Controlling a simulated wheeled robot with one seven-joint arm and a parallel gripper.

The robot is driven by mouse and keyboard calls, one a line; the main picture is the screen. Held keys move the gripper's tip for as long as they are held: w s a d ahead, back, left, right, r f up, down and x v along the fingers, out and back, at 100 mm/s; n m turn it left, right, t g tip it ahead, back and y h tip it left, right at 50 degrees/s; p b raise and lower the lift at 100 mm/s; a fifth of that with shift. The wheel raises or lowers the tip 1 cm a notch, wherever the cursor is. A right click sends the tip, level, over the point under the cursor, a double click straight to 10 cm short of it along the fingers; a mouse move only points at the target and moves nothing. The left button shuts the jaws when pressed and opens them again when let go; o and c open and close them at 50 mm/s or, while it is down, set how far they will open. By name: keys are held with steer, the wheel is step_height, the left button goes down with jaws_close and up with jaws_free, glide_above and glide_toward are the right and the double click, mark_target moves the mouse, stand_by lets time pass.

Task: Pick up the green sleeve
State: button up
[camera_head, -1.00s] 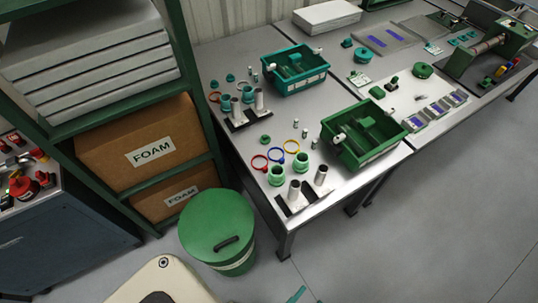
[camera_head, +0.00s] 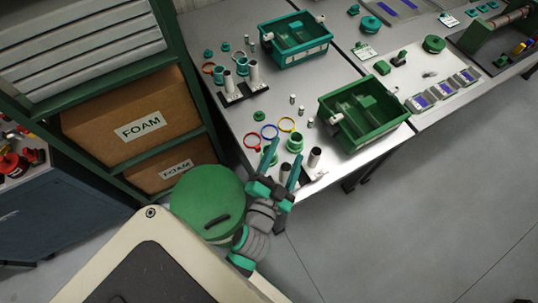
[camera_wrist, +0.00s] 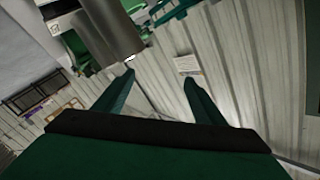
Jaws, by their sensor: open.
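Two green sleeves (camera_head: 294,143) (camera_head: 268,156) stand upright near the front left corner of the table (camera_head: 237,118). My gripper (camera_head: 285,149) is open and empty, with its fingers reaching up in the picture to the sleeves. In the head view one finger partly covers the left sleeve. I cannot tell whether it touches. In the wrist view my gripper (camera_wrist: 159,75) shows spread fingers with nothing between them. A grey metal cylinder (camera_wrist: 110,28) is close by the left fingertip, with green parts behind it that I cannot identify.
Metal posts (camera_head: 315,157) stand beside the sleeves. A green bin (camera_head: 375,144) and a teal bin (camera_head: 322,54) stand farther back. A green drum (camera_head: 188,195) and a shelf with foam boxes (camera_head: 105,145) are at left.

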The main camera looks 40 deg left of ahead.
steer(key=w+a+r+n+g+y, duration=0.25)
steer(key=a+r+y, duration=0.25)
steer(key=a+r, duration=0.3)
steer(key=w+a+r+n+g+y, duration=0.1)
steer(key=w+a+r+n+y, duration=0.3)
steer(key=a, duration=0.7)
steer(key=s+a+r+n+g+y, duration=0.2)
steer(key=s+a+r+n+g, duration=0.2)
steer(key=s+a+n+g, duration=0.7)
steer(key=n+g+h, duration=0.2)
steer(key=g+h, duration=0.1)
steer(key=h, duration=1.4)
glide_above(275, 158)
steer(key=a, duration=0.2)
step_height(275, 158, down, 24)
steer(key=shift+n+t, duration=0.25)
steer(key=f, duration=0.5)
steer(key=shift+s+a, duration=0.1)
steer(key=shift+a, duration=0.3)
steer(key=shift+d+f, duration=0.1)
steer(key=shift+f, duration=0.5)
steer(key=c, duration=1.1)
